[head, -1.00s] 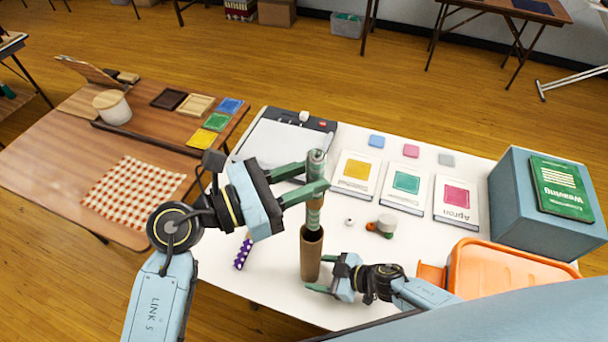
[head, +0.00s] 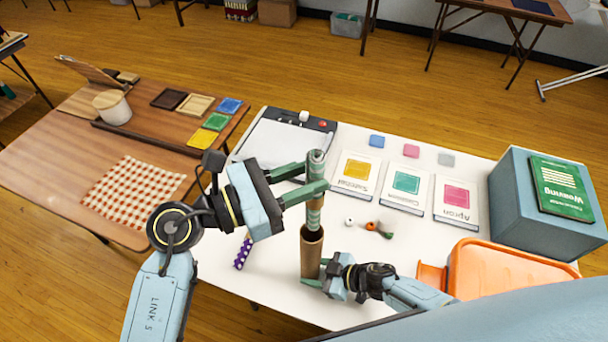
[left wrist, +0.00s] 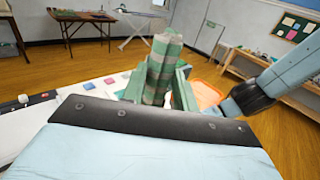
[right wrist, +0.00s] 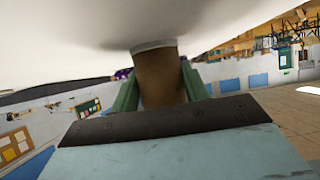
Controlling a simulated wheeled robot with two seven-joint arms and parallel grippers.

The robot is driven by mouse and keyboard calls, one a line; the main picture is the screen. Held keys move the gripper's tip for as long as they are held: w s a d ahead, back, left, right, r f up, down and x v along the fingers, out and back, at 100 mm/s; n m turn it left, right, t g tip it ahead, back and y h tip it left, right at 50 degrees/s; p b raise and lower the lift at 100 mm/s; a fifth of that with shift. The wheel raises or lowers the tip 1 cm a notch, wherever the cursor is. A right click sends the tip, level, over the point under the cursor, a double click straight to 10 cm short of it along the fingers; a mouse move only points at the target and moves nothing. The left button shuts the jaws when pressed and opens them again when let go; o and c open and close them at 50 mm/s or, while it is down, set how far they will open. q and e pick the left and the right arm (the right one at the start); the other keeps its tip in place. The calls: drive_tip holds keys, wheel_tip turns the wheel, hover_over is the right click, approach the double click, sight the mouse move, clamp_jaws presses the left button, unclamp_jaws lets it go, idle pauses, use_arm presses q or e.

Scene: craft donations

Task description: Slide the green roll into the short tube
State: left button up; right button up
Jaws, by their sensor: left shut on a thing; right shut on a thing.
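The green roll (head: 315,205), striped green and grey, stands upright in my left gripper (head: 314,180), which is shut on it near its top. It also shows in the left wrist view (left wrist: 160,72). The short tube (head: 311,257) is plain brown cardboard and stands upright on the white table, directly below the roll. The roll's lower end is at the tube's dark mouth; I cannot tell whether it is inside. My right gripper (head: 314,272) is shut on the tube near its base. The right wrist view shows the tube (right wrist: 160,78) between the fingers.
Small beads (head: 371,226) lie to the right. An orange bin (head: 505,270) and a blue box (head: 520,208) occupy the right side. Cards and a paper trimmer (head: 285,140) lie farther back on the white table (head: 275,285).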

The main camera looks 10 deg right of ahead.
sight(306, 223)
use_arm(q)
drive_tip(key=shift+f, duration=0.7)
idle(1.2)
drive_tip(key=shift+f, duration=1.2)
drive_tip(key=shift+f, duration=0.3)
drive_tip(key=shift+f, duration=1.1)
drive_tip(key=shift+f, duration=0.3)
drive_tip(key=shift+f, duration=3.4)
drive_tip(key=o, duration=1)
drive_tip(key=shift+o, duration=0.2)
drive_tip(key=shift+a, duration=0.15)
